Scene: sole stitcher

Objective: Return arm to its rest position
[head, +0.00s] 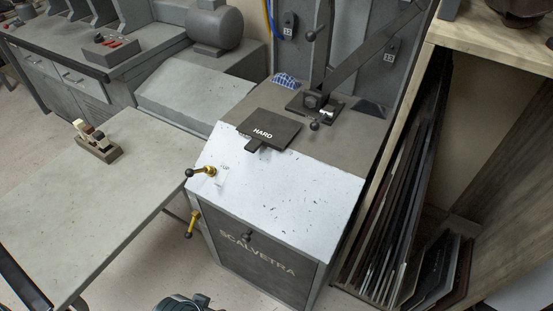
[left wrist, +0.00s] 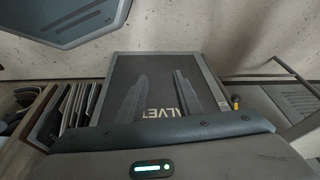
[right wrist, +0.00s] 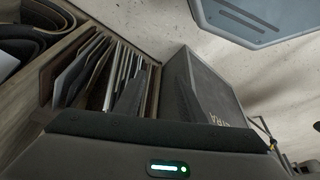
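The grey sole stitcher (head: 270,190) stands in the middle of the head view, with a pale sloped top and a dark front panel lettered SCALVETRA (head: 258,255). A dark lever arm (head: 372,48) slants up and right from a black bracket on its deck. A dark plate marked HARD (head: 264,132) lies on top. Neither gripper is clearly seen in the head view. In the left wrist view my left gripper (left wrist: 159,74) has its two fingers apart, empty, in front of the lettered panel (left wrist: 165,110).
Brass-stemmed handles with black knobs (head: 200,171) stick out at the machine's left. A grey table (head: 70,200) carries a small block-like tool (head: 96,142). A wooden rack of upright sheets (head: 395,200) stands close on the right. Floor shows between table and machine.

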